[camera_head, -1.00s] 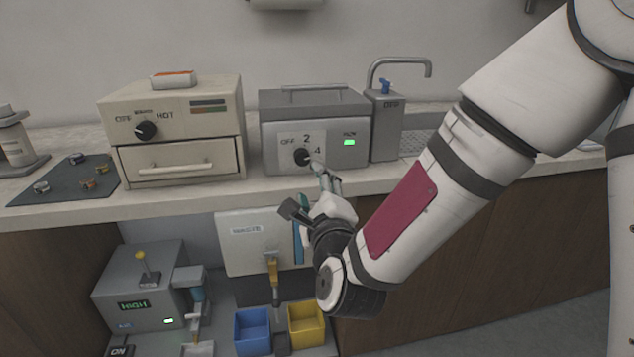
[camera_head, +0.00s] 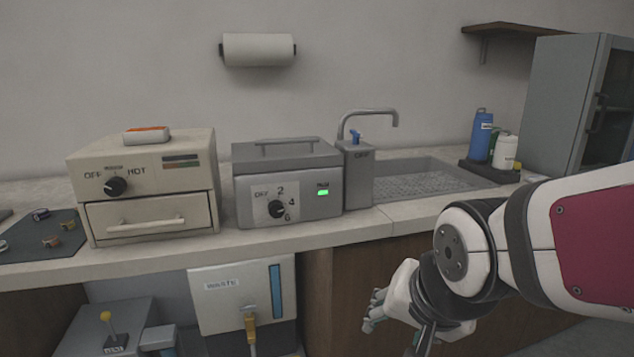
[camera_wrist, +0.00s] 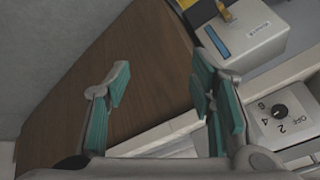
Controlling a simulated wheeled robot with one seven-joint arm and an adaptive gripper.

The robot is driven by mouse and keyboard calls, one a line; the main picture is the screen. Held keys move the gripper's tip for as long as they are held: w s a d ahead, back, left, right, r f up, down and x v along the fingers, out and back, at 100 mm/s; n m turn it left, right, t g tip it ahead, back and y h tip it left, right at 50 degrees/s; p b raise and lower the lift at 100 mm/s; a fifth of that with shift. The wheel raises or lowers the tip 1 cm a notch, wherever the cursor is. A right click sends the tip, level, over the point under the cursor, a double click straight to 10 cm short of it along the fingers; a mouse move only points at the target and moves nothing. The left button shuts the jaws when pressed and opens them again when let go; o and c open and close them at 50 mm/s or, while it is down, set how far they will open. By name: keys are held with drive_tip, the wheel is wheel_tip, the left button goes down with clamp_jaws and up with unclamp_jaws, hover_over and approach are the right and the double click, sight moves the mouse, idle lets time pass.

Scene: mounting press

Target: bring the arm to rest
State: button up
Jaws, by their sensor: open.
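My gripper (camera_head: 374,312) hangs in front of the counter, to the right of the waste box and below the counter top, apart from everything. In the wrist view my gripper (camera_wrist: 165,95) shows its two teal-padded fingers spread wide with nothing between them. My arm comes in from the right, bent at a dark joint. The grey machine (camera_head: 287,190) with a numbered dial (camera_head: 278,209) and a lit green light stands on the counter, up and left of my gripper. Its dial also shows in the wrist view (camera_wrist: 279,111).
The counter edge (camera_head: 350,235) and wooden cabinet front (camera_head: 365,270) lie behind my gripper. The waste box (camera_head: 240,300) is at its left. A beige oven (camera_head: 148,195), a tap (camera_head: 368,118), a sink (camera_head: 425,180) and bottles (camera_head: 481,135) stand on the counter. Floor is open at lower right.

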drive_tip(key=s+d+r+n+g, duration=0.1)
drive_tip(key=s+d+n+g, duration=0.2)
drive_tip(key=s, duration=0.7)
drive_tip(key=s+d+r+n+g, duration=0.1)
drive_tip(key=s+d+n+g, duration=0.3)
drive_tip(key=s, duration=0.6)
wheel_tip(320, 180, up, 26)
drive_tip(key=d+m+t+p, duration=0.1)
drive_tip(key=t+p, duration=0.4)
drive_tip(key=p, duration=1.8)
drive_tip(key=shift+s+f+m+h, duration=0.3)
drive_tip(key=shift+m+h, duration=0.1)
drive_tip(key=shift+m, duration=0.2)
idle(2.0)
